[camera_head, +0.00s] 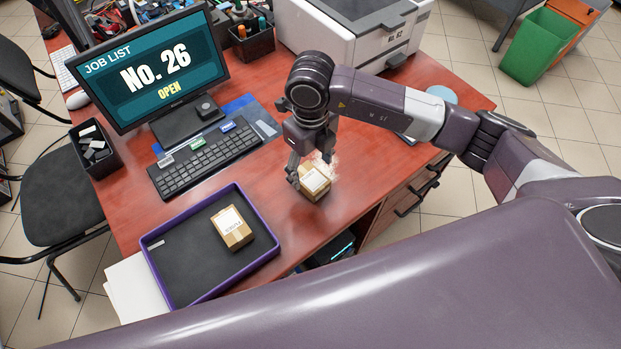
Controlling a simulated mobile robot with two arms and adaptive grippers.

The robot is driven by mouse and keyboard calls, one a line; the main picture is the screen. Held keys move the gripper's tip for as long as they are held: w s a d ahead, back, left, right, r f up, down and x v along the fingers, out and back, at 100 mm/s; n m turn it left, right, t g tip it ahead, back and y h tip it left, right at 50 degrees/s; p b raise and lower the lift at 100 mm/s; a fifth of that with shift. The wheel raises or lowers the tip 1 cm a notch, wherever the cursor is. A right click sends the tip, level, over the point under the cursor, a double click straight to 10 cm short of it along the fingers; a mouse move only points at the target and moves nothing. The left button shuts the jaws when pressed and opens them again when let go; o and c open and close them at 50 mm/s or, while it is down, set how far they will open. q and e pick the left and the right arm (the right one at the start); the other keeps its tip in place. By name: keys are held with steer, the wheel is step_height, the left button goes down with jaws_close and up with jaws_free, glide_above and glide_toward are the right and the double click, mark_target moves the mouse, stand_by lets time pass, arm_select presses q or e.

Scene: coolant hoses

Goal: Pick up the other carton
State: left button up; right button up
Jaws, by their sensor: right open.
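A small brown carton with a white label (316,183) sits on the red desk, right of the keyboard. My right gripper (310,168) is right over this carton, pointing down, with its open fingers close around its upper part; whether they touch it I cannot tell. Another brown carton with a white label (232,228) lies in the right part of a purple-rimmed tray (163,279) with a dark floor. My left gripper is not in view.
A keyboard (205,160) and a monitor (155,75) reading "JOB LIST No. 26 OPEN" stand on the desk (130,205). A white printer (350,35) is behind my right arm. A black bin (95,148) is at left. Bare desk lies between tray and gripper.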

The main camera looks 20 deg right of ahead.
mark_target(313, 179)
step_height(313, 179, down, 5)
steer(key=shift+s+d+r+p, duration=0.1)
steer(key=shift+d+r+p, duration=0.1)
steer(key=shift+p, duration=0.7)
steer(key=shift+f, duration=0.55)
steer(key=c, duration=1.3)
